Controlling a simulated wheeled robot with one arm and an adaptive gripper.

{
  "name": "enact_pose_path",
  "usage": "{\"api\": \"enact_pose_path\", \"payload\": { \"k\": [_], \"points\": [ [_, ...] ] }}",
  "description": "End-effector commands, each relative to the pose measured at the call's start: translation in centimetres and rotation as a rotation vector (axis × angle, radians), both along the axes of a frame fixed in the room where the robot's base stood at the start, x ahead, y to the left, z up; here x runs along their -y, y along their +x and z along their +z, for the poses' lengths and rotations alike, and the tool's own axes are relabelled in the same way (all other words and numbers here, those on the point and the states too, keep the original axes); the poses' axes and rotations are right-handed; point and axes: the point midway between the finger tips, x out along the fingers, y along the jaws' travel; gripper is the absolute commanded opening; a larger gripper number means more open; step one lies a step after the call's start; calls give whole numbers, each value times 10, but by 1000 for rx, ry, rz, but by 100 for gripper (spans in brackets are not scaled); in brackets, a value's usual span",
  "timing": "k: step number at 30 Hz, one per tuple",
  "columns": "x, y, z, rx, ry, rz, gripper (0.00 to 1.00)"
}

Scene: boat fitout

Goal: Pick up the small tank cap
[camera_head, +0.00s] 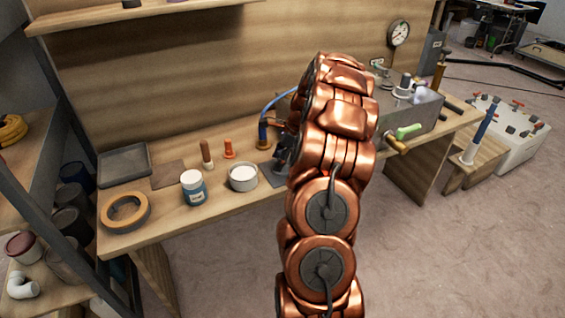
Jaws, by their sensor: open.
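I cannot pick out the small tank cap with certainty. A grey metal box (418,117) like a tank stands on the right end of the workbench, with a white and grey fitting (403,88) on top. A small orange item (229,149) stands on the bench left of my arm; it is too small to identify. My copper arm crosses the middle of the view and hides part of the bench.
On the workbench (232,205) are a tape roll (126,212), a grey tray (124,165), a blue-labelled jar (193,188), a white-filled tin (243,178) and a brown-handled tool (206,155). A shelf rack stands left. The floor in front is clear.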

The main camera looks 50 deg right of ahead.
Motion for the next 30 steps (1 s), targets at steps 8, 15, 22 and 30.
{"api": "enact_pose_path", "payload": {
  "k": [8,15,22,30],
  "points": [
    [0,0,1,0,0,0,43],
    [0,0,1,0,0,0,18],
    [0,0,1,0,0,0,0],
    [0,0,3,0,0,1,0]
  ]
}}
